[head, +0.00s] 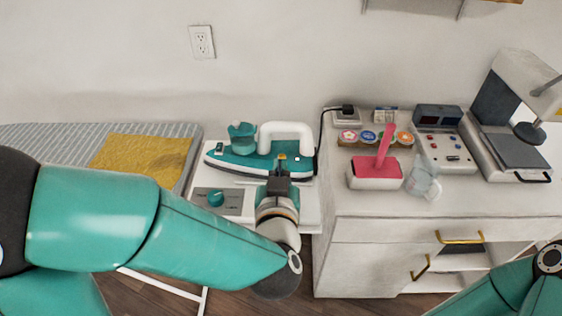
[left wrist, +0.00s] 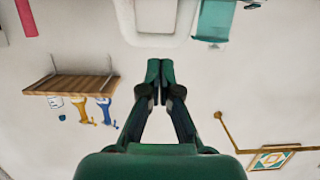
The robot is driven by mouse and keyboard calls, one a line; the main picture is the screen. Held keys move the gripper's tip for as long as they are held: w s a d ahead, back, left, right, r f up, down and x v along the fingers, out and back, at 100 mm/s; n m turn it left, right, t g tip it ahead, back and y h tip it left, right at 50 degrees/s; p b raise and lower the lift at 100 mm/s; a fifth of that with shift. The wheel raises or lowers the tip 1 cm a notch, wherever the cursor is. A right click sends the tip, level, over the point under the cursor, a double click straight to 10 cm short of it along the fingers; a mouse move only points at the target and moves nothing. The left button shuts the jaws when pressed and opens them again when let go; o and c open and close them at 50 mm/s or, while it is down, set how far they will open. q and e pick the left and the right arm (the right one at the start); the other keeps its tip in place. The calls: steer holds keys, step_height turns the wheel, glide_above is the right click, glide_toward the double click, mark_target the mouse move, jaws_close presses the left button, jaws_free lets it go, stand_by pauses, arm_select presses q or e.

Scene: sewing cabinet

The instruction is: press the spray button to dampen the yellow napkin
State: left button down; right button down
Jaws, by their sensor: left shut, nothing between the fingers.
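The yellow napkin (head: 142,155) lies flat on the striped ironing board at the left. The teal and white iron (head: 240,163) stands on the white surface to the right of the board. Its white handle (head: 287,127) shows behind my left gripper, and part of it shows at the top of the left wrist view (left wrist: 158,41). My left gripper (head: 281,164) is shut and empty at the iron's near side; its closed fingers also show in the left wrist view (left wrist: 153,68). I cannot tell whether it touches the iron. The spray button is not clearly visible. My right gripper is outside the view.
A control panel with a teal knob (head: 216,198) lies left of my left wrist.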

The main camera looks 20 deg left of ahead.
arm_select(q)
steer(key=shift+d+r, duration=0.1)
steer(key=shift+r, duration=0.1)
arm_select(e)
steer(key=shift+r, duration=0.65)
arm_select(q)
steer(key=shift+w, duration=0.1)
steer(key=p, duration=0.2)
glide_above(282, 157)
steer(key=s, duration=0.2)
steer(key=shift+w+d+f, duration=0.1)
steer(key=shift+d+f, duration=0.05)
steer(key=shift+f, duration=0.45)
steer(key=shift+w+d+f, duration=0.1)
steer(key=shift+f, duration=0.5)
step_height(282, 157, down, 3)
steer(key=shift+r+b, duration=0.2)
steer(key=shift+b, duration=0.1)
steer(key=shift+f, duration=0.75)
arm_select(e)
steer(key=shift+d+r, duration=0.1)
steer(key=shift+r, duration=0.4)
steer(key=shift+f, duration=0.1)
